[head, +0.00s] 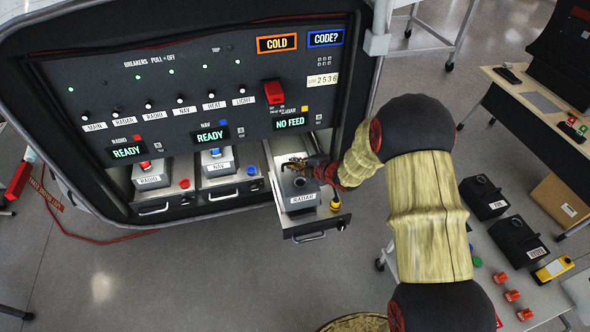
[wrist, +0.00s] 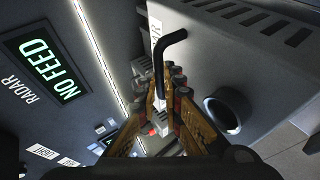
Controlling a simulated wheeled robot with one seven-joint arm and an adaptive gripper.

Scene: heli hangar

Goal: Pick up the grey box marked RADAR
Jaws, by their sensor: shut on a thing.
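The grey box marked RADAR (head: 297,190) is at the pulled-out right-hand tray (head: 318,226) of the panel, its label facing front. I cannot tell if it rests on the tray or is slightly raised. My gripper (head: 301,162) comes in from the right at the box's rear top. In the wrist view, my gripper (wrist: 168,100) is shut on the bent black handle (wrist: 160,62) of the grey box (wrist: 235,60). A round dark socket (wrist: 228,108) shows on the box. The fingers hide part of the handle.
RADIO (head: 150,175) and NAV (head: 217,163) boxes sit in trays to the left. The panel (head: 200,75) overhangs them; its right display reads NO FEED (head: 289,123). A side table (head: 545,290) at right holds black boxes (head: 518,240). Floor before the tray is clear.

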